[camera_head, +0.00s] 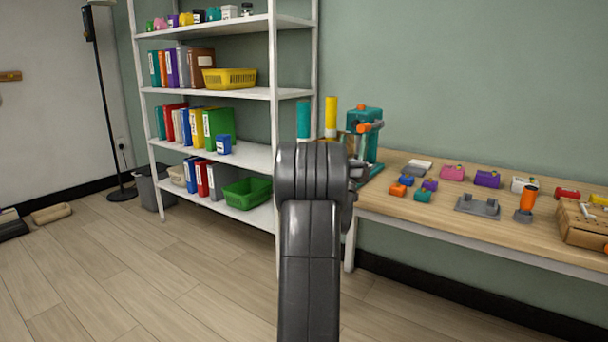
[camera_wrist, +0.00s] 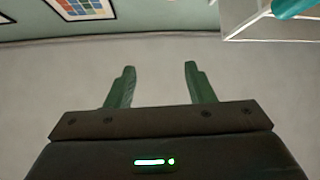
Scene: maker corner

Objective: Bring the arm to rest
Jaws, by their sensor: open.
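My gripper (camera_wrist: 160,72) shows in the wrist view with its two green fingers spread apart and nothing between them. Behind the fingers that view shows a plain pale surface. In the head view my dark grey arm stands raised in the middle, in front of the shelf and the left end of the workbench.
A wooden workbench (camera_head: 400,212) with tools and colourful small parts runs along the right wall. A white shelf unit (camera_head: 258,93) with binders and baskets stands left of centre. A lamp (camera_head: 105,100) and bin (camera_head: 150,190) stand further left.

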